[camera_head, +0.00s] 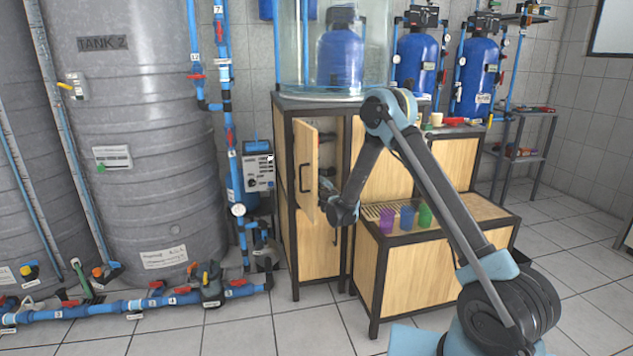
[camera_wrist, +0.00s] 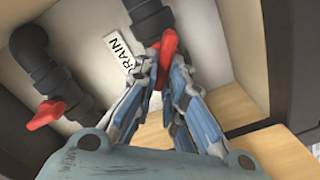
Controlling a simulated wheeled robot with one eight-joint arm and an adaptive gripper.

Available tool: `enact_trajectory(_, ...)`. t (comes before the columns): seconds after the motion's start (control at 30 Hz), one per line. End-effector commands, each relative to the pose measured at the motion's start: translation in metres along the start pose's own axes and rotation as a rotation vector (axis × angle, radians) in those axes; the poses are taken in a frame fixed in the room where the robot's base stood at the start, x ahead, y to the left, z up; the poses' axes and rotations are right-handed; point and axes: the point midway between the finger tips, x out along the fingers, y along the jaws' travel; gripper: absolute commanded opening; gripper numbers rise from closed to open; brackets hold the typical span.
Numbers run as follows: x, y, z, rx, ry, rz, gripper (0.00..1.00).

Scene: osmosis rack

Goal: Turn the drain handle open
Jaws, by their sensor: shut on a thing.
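The drain handle (camera_wrist: 169,44) is a small red lever on a dark grey pipe, beside a white label reading DRAIN (camera_wrist: 123,50), in the wrist view. My gripper (camera_wrist: 167,58) has its blue-grey fingers closed around the lower part of this handle. The handle's upper end shows above the fingertips, in front of the pipe. In the head view my gripper (camera_head: 326,190) reaches into the open wooden cabinet (camera_head: 318,272). There the handle is hidden.
A second red valve handle (camera_wrist: 44,115) is on another grey pipe at left in the wrist view. The cabinet's open door (camera_head: 307,178) stands close to the left of my gripper. Purple, blue and green cups (camera_head: 387,221) stand on the lower counter at right.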

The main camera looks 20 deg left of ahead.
Motion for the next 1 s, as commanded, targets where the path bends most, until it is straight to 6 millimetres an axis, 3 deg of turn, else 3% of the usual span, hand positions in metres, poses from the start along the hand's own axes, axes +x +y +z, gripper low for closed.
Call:
enact_trajectory(0.5, -0.002, -0.011, 0.0, -0.462, 0.004, -0.002, 0.0)
enact_trajectory(1.0, -0.002, -0.015, 0.002, -0.685, 0.005, -0.002, 0.0)
